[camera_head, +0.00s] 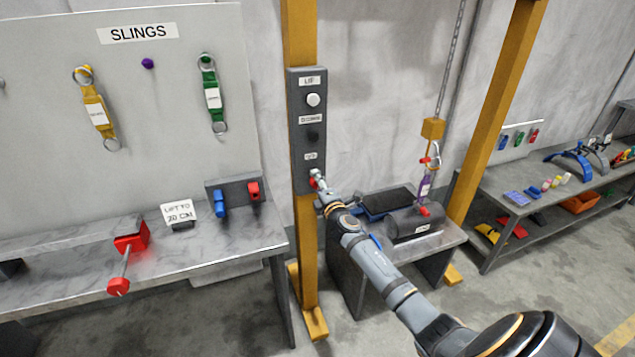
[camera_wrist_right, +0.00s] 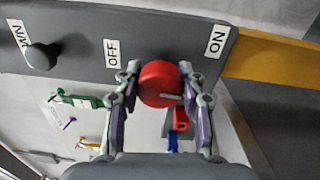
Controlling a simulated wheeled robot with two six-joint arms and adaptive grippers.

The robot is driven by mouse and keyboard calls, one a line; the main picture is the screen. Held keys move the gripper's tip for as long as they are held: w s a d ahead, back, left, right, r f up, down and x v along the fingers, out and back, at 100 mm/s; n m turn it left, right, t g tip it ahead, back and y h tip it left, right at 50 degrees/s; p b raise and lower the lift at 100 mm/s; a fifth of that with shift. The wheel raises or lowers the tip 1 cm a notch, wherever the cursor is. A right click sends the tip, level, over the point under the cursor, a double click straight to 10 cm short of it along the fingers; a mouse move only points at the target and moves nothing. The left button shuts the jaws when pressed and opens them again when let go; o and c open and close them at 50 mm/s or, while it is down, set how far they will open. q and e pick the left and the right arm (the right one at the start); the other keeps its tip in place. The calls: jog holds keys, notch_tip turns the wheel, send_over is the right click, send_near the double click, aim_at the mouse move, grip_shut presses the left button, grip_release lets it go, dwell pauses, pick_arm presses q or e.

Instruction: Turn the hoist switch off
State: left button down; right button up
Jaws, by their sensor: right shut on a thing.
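The hoist switch is a red round knob (camera_wrist_right: 159,84) low on a dark grey control panel (camera_head: 298,92) on a yellow post. In the wrist view an OFF label (camera_wrist_right: 112,54) is left of it and an ON label (camera_wrist_right: 216,41) is right of it. A white mark on the knob points to the picture's right, the ON side. My right gripper (camera_wrist_right: 158,92) has its fingers on both sides of the knob and is shut on it. In the head view, my right gripper (camera_head: 317,180) partly hides the knob. My left gripper is not in view.
Above the knob are a white button (camera_head: 313,100) and a black button (camera_head: 313,135). A chain hook (camera_head: 433,155) holds a purple sling over a dark cylinder (camera_head: 412,224) on a low table, right of the post. A workbench (camera_head: 225,250) stands at left.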

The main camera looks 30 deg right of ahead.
jog(key=shift+n, duration=0.5)
jog(key=o, duration=1.2)
jog(key=shift+a, duration=0.1)
jog(key=v, duration=1.2)
